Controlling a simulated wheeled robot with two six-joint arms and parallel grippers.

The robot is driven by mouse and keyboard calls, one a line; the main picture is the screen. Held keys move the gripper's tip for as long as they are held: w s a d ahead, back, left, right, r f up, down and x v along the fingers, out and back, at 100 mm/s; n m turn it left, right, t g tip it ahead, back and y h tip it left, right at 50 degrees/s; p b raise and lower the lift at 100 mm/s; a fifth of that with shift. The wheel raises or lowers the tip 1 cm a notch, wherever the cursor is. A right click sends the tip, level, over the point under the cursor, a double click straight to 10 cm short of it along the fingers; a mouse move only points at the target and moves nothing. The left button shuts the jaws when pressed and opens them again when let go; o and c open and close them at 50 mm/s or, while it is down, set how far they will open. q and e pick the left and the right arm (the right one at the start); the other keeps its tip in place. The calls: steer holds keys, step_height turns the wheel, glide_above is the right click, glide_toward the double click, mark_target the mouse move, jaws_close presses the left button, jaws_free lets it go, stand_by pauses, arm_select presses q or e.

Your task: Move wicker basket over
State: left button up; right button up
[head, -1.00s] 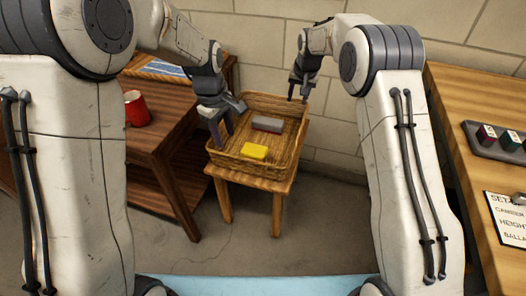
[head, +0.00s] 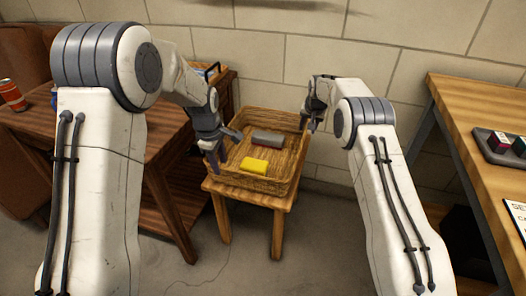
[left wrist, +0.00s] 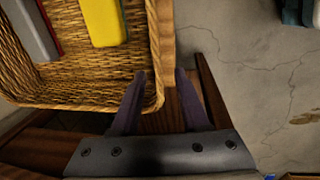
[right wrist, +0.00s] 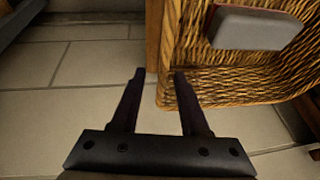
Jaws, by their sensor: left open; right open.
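The wicker basket (head: 270,185) sits on a small wooden stool (head: 250,196) near the wall. It holds a yellow block (head: 254,165) and a grey block (head: 268,138). My left gripper (head: 226,150) is open at the basket's left side. In the left wrist view, its fingers (left wrist: 160,74) lie to either side of the basket's wall (left wrist: 100,97) near a corner. My right gripper (head: 309,124) is open at the far right corner. In the right wrist view, its fingers (right wrist: 159,73) lie to either side of the wall's edge. I cannot tell how deep the fingers reach.
A dark wooden table (head: 135,135) stands to the left, with an orange-red can (head: 12,95) on it. A wooden workbench (head: 475,110) on the right carries a grey tray (head: 500,147). The block wall is close behind the basket.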

arm_select(q)
glide_above(226, 185)
steer(key=shift+s+a+f, duration=0.1)
steer(key=shift+s+f, duration=0.05)
steer(key=shift+f, duration=1.45)
steer(key=shift+s+a+f, duration=0.1)
steer(key=shift+s+f, duration=0.05)
steer(key=shift+f, duration=1.45)
arm_select(e)
steer(key=shift+x, duration=3.2)
arm_select(q)
steer(key=shift+c, duration=0.3)
arm_select(e)
steer(key=shift+c, duration=0.3)
arm_select(q)
jaws_close()
arm_select(e)
jaws_close()
steer(key=shift+d, duration=0.1)
